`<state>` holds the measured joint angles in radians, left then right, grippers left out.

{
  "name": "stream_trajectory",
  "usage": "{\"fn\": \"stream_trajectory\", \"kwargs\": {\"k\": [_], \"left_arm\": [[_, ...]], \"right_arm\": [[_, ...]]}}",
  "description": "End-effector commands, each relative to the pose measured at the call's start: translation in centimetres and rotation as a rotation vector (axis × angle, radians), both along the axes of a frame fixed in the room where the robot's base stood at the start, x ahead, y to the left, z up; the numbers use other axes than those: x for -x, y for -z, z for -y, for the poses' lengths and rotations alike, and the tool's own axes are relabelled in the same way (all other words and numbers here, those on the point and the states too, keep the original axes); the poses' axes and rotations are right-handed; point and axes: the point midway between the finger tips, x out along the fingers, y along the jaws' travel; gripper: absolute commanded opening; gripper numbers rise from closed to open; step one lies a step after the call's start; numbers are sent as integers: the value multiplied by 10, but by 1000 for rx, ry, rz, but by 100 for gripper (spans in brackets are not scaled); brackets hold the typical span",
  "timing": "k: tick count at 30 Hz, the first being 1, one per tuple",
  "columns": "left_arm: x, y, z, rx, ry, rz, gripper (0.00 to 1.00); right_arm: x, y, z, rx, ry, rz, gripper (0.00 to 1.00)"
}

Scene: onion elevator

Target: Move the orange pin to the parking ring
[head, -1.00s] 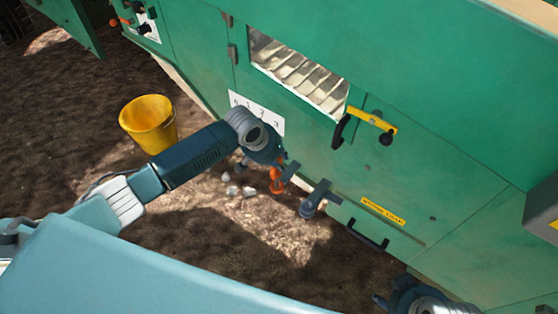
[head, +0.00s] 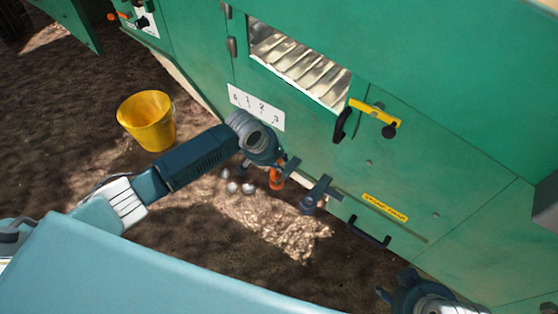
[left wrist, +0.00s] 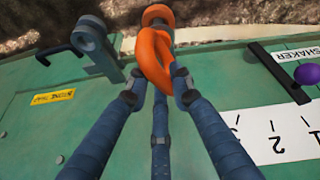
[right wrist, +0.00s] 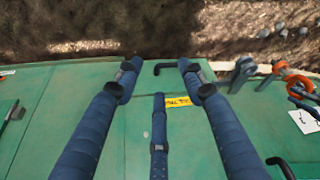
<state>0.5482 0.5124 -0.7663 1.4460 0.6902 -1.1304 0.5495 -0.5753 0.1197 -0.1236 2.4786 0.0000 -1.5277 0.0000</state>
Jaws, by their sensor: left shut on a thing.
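The orange pin (head: 277,179) is at the lower edge of the green machine in the head view. My left gripper (head: 281,166) is shut on it. In the left wrist view the pin's orange loop (left wrist: 152,58) lies between the fingertips, with a round orange part beyond. I cannot tell whether the pin sits in a hole. A grey bracket with a round end (left wrist: 90,38), possibly the parking ring, is just left of the pin there; the head view shows the bracket (head: 318,192) right of the pin. My right gripper (right wrist: 158,75) is open and empty.
The green machine panel (head: 400,165) carries a yellow latch (head: 374,114), a dark handle (head: 369,232) and a numbered white plate (head: 256,107). A purple knob (left wrist: 307,75) is at the right in the left wrist view. A yellow bucket (head: 147,121) and several pale stones are on the ground.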

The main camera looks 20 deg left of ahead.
Motion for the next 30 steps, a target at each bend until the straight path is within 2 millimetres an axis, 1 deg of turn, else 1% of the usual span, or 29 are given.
{"fn": "stream_trajectory", "kwargs": {"k": [19,30], "left_arm": [[0,13,0,1,0,1,0],[0,16,1,1,0,1,0]], "right_arm": [[-24,-6,-7,-19,-8,91,40],[-29,-8,-9,-24,-10,113,40]]}}
